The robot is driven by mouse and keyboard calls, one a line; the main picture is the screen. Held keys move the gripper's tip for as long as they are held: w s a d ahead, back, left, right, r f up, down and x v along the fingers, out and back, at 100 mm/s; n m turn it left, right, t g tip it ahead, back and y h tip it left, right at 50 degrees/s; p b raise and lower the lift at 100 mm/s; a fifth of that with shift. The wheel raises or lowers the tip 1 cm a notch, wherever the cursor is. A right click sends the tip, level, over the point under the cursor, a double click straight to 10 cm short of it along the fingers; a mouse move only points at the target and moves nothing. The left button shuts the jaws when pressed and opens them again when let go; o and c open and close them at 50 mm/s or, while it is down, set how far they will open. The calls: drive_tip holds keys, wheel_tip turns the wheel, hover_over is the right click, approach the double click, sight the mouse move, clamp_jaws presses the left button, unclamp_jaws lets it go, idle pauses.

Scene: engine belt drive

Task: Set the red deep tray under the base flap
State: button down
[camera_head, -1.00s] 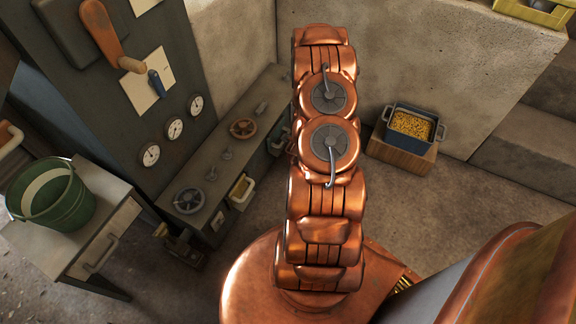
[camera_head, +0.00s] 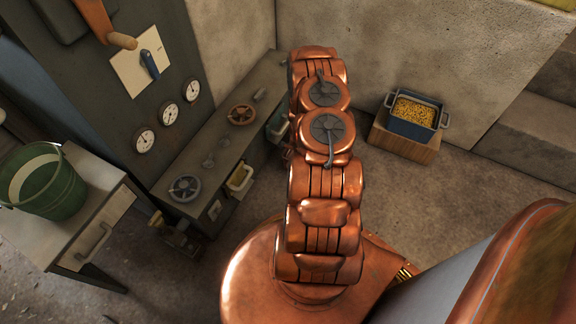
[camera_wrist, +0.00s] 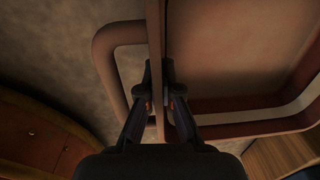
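In the wrist view a deep tray (camera_wrist: 230,48) with a dull reddish-brown inside fills the right side, with a loop handle (camera_wrist: 108,65) on the left of its rim. My gripper (camera_wrist: 160,95) has one finger on each side of the tray's upright rim wall and looks closed on it. In the head view my copper arm hides the gripper and this tray. I cannot pick out the base flap for certain; a dark machine base (camera_head: 222,150) with handwheels and small openings runs along the left wall.
A blue tray of yellow grains (camera_head: 413,112) stands on a wooden block (camera_head: 400,146) at right. A pale tray (camera_head: 239,178) sits at the machine base's front. A green bucket (camera_head: 48,185) stands on a side table (camera_head: 100,225) at left. Floor (camera_head: 420,205) is bare right of my arm.

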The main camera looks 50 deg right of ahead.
sight(288, 164)
drive_tip(key=shift+w+a+b, duration=0.2)
drive_tip(key=shift+w+b, duration=0.1)
drive_tip(key=shift+w, duration=0.35)
drive_tip(key=shift+w+a+b, duration=0.2)
drive_tip(key=shift+w+b, duration=0.1)
drive_tip(key=shift+w, duration=0.35)
drive_tip(key=shift+w+a+f+b, duration=0.1)
drive_tip(key=shift+w+a+b, duration=0.2)
drive_tip(key=shift+w+b, duration=0.45)
drive_tip(key=shift+w+a+f+b, duration=0.1)
drive_tip(key=shift+w+a+b, duration=0.25)
drive_tip(key=shift+w, duration=0.7)
drive_tip(key=shift+f, duration=0.4)
drive_tip(key=shift+f+b, duration=0.15)
drive_tip(key=shift+b, duration=0.25)
drive_tip(key=c, duration=1.3)
unclamp_jaws()
